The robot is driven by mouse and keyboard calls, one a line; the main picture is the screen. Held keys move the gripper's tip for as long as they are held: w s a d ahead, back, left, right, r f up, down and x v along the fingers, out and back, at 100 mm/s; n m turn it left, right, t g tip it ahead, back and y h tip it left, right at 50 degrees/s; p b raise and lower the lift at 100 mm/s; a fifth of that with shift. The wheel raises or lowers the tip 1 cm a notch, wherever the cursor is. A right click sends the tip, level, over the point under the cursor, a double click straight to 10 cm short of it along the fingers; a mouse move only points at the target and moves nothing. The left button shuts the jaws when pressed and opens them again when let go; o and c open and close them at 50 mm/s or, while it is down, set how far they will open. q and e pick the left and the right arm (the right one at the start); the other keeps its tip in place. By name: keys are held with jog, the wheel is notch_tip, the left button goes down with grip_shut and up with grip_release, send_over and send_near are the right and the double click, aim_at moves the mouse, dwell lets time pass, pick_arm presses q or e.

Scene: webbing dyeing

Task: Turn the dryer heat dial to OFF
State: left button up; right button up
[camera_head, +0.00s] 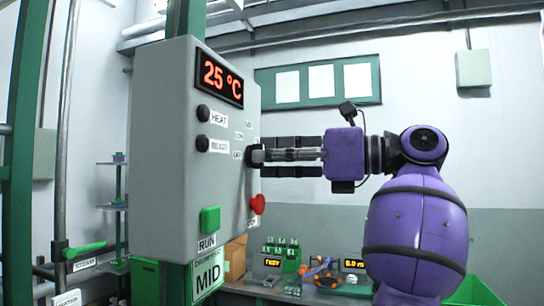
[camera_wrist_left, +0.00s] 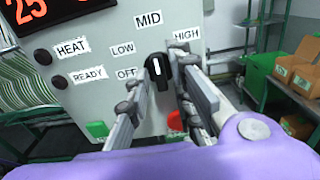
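The heat dial (camera_wrist_left: 158,72) is a black knob with a white pointer line on the grey dryer panel. In the left wrist view its pointer stands nearly straight up, toward the MID label (camera_wrist_left: 148,19). The OFF label (camera_wrist_left: 126,73) is left of the dial, under LOW (camera_wrist_left: 122,49), and HIGH (camera_wrist_left: 186,36) is upper right. My left gripper (camera_wrist_left: 167,78) has a finger on each side of the dial, apparently closed against it. In the head view this gripper (camera_head: 257,154) reaches the panel's right side and partly hides the dial. My right gripper is not visible.
The dryer box (camera_head: 165,140) shows 25 °C on its red display (camera_head: 221,77). HEAT (camera_head: 203,113) and READY (camera_head: 202,144) lamps look dark. A green RUN button (camera_head: 210,219) and a red button (camera_head: 257,204) sit below. A cluttered bench (camera_head: 240,289) stands behind.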

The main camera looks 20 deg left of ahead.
pick_arm(q)
grip_shut()
jog(key=shift+n, duration=0.3)
jog(key=shift+r+n+b, duration=0.1)
jog(key=shift+n+b, duration=1.85)
jog(key=shift+n, duration=6.75)
jog(key=shift+o, duration=2)
grip_release()
